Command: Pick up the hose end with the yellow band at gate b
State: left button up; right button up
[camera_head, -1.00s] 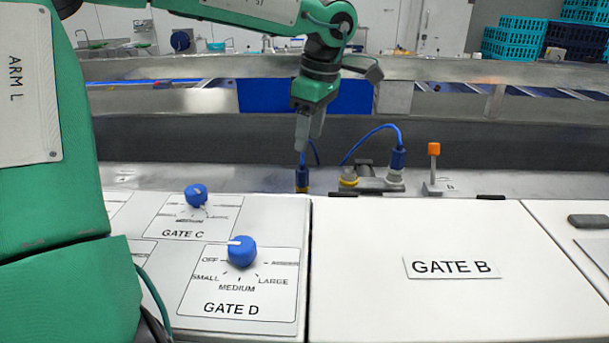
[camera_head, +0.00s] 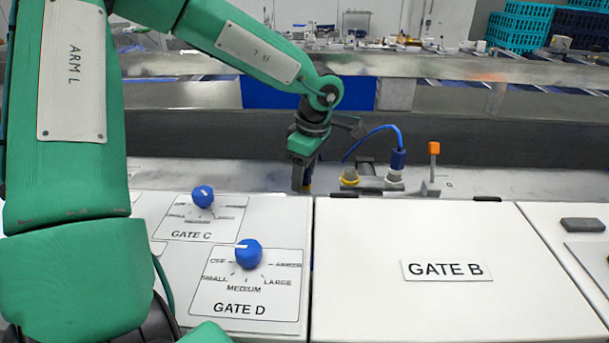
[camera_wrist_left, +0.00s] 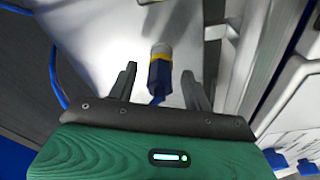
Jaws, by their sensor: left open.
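The hose end with the yellow band (camera_wrist_left: 159,74) shows in the left wrist view, with a pale tip, a yellow band and a blue body. A blue hose runs from it back toward my palm. My left gripper (camera_wrist_left: 159,68) is open, with one finger on each side of the hose end and visible gaps to both. In the head view my left gripper (camera_head: 302,184) points down behind the gate panels, and its fingers hide most of the hose end (camera_head: 308,187). My right gripper is not in view.
A yellow-ringed port (camera_head: 349,178) stands just right of the gripper. Beyond it are a blue connector (camera_head: 397,159) with an arching hose and an orange-topped lever (camera_head: 434,149). The white gate B panel (camera_head: 360,290) and the blue gate D knob (camera_head: 248,254) lie in front.

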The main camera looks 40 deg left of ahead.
pick_arm(q)
jog(key=shift+c, duration=0.2)
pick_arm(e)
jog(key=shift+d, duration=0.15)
pick_arm(q)
jog(key=c, duration=0.3)
grip_shut()
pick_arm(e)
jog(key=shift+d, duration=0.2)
pick_arm(q)
jog(key=shift+r, duration=0.1)
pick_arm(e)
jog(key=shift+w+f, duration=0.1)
